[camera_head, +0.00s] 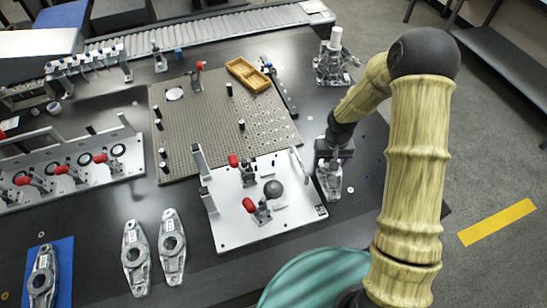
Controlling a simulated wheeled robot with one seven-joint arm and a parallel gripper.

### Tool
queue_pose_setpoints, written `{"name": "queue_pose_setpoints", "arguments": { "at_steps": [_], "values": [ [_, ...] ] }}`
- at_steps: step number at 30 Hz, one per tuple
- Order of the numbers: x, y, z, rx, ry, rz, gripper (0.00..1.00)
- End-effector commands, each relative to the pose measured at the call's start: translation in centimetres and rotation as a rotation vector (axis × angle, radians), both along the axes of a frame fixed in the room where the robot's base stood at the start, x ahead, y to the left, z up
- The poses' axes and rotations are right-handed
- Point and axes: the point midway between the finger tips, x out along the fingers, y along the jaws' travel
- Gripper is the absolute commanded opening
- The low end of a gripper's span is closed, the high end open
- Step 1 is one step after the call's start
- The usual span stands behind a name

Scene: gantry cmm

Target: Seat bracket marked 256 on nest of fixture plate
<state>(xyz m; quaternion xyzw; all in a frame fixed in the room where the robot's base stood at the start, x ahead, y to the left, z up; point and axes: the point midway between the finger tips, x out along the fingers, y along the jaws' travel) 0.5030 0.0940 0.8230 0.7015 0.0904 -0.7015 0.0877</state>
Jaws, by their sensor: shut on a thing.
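My gripper (329,168) is at the right edge of the white fixture plate (236,230), pointing down. It is shut on a silvery metal bracket (329,188), which is mostly hidden by the gripper and seen nearly end on. The plate carries red-handled clamps (248,205), upright posts and a dark grey ball knob (273,189). I cannot make out the nest clearly. Two grey cast brackets, one (135,258) and another (172,246), lie on the dark table at left front. A third bracket (43,277) lies on a blue mat. No marking is legible.
A perforated grid plate (200,130) with short pins and a yellow tray (247,75) lies behind the fixture plate. A metal casting (335,60) stands behind the gripper. Another clamp fixture (70,170) is at left. A teal rounded object (315,278) is at the front.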

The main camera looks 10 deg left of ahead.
Motion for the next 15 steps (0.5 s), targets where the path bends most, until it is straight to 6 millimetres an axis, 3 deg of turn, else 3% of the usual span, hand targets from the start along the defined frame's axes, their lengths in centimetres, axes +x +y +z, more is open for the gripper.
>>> {"name": "queue_pose_setpoints", "arguments": {
  "at_steps": [1, 9, 15],
  "values": [
    [-0.6, 2.0, 1.4, -0.001, 0.002, 0.037, 0.26],
    [-4.6, 10.9, 3.9, -0.003, 0.0, 0.192, 0.26],
    [-7.5, 15.2, 4.8, -0.005, 0.0, 0.276, 0.26]
  ]
}}
